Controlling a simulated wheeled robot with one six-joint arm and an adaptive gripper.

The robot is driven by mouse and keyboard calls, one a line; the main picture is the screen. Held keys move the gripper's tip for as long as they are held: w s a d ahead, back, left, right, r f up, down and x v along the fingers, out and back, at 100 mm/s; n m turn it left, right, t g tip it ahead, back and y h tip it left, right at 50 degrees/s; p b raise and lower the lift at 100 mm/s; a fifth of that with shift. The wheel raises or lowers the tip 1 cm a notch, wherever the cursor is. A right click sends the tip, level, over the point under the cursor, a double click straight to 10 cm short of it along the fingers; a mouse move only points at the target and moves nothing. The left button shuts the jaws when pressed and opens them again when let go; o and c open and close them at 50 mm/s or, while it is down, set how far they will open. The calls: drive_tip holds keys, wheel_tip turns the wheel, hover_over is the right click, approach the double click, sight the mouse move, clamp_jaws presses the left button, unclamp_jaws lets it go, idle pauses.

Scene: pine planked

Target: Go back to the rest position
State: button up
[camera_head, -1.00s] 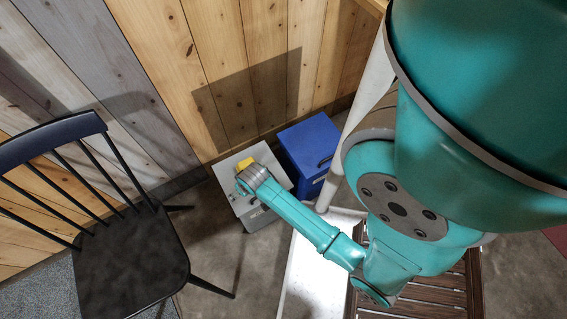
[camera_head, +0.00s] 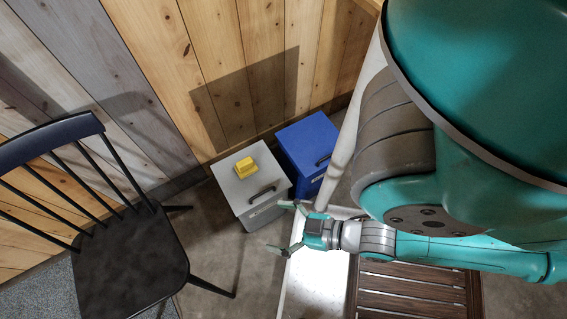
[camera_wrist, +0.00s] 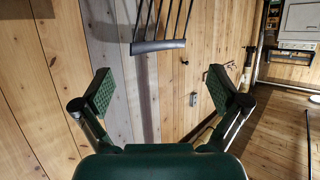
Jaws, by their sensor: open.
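My gripper (camera_head: 288,228) is open and empty in the head view, its two fingers spread and pointing left. It is above the floor, in front of the grey box and apart from it. In the wrist view my gripper (camera_wrist: 163,95) also shows, with both finger pads wide apart and nothing between them. A yellow block (camera_head: 246,167) sits on the lid of the grey box (camera_head: 232,187). The block is apart from my gripper.
A blue box (camera_head: 303,140) stands right of the grey box by the plank wall (camera_head: 225,60). A black chair (camera_head: 130,250) is at left; it also shows in the wrist view (camera_wrist: 158,46). A brown slatted surface (camera_head: 415,295) lies below my arm. Concrete floor is clear near the chair.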

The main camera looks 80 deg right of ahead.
drive_tip(key=shift+n+t+y, duration=0.3)
drive_tip(key=shift+t+y, duration=0.1)
drive_tip(key=shift+t, duration=0.2)
drive_tip(key=r, duration=0.1)
drive_tip(key=s+r, duration=0.1)
drive_tip(key=r, duration=0.2)
drive_tip(key=shift+s+a+r, duration=0.25)
drive_tip(key=shift+a+r, duration=0.1)
drive_tip(key=shift+r, duration=0.05)
drive_tip(key=shift+c, duration=0.2)
